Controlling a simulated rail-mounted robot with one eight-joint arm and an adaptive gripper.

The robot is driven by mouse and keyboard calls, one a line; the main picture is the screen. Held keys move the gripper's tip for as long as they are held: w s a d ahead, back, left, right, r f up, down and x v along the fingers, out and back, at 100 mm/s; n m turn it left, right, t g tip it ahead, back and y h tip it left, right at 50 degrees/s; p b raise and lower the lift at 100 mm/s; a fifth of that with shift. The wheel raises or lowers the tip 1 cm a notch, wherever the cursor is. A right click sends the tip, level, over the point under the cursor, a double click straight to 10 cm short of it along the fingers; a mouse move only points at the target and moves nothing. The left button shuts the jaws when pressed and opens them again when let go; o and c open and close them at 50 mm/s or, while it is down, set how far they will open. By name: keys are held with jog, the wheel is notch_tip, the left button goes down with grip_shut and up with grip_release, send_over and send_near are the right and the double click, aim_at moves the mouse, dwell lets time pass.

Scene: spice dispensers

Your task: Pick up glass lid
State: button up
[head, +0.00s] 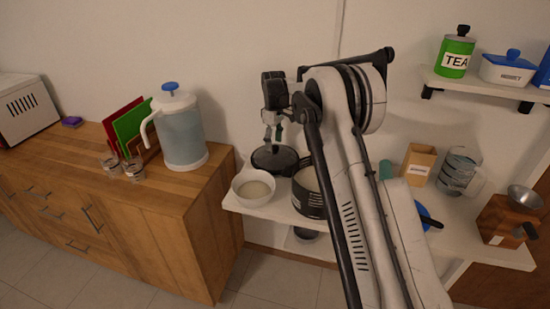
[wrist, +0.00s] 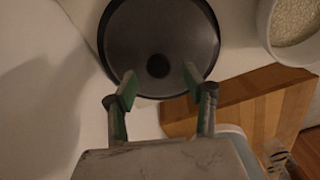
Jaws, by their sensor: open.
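The glass lid (wrist: 140,30) is a dark grey, see-through-looking disc with a dark rim and a round black knob (wrist: 157,66) at its middle. In the head view the dark lid (head: 268,161) lies on the white shelf, behind the white bowl; whether it rests on a pan I cannot tell. My gripper (wrist: 160,80) is open and empty, its green-padded fingers spread on either side of the knob's line, pointing at the lid. In the head view my gripper (head: 272,140) hangs just above the lid. Whether the fingers touch the lid is not clear.
A white bowl of pale grains (head: 254,188) stands close in front of the lid. A dark pot (head: 306,196) is to its right, partly hidden by my arm. A white-and-blue jug (head: 181,130) stands on the wooden counter (head: 170,190) to the left.

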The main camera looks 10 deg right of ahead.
aim_at(275, 147)
jog(key=shift+d+f, duration=0.15)
jog(key=shift+f, duration=1.35)
jog(key=shift+s, duration=0.1)
grip_shut()
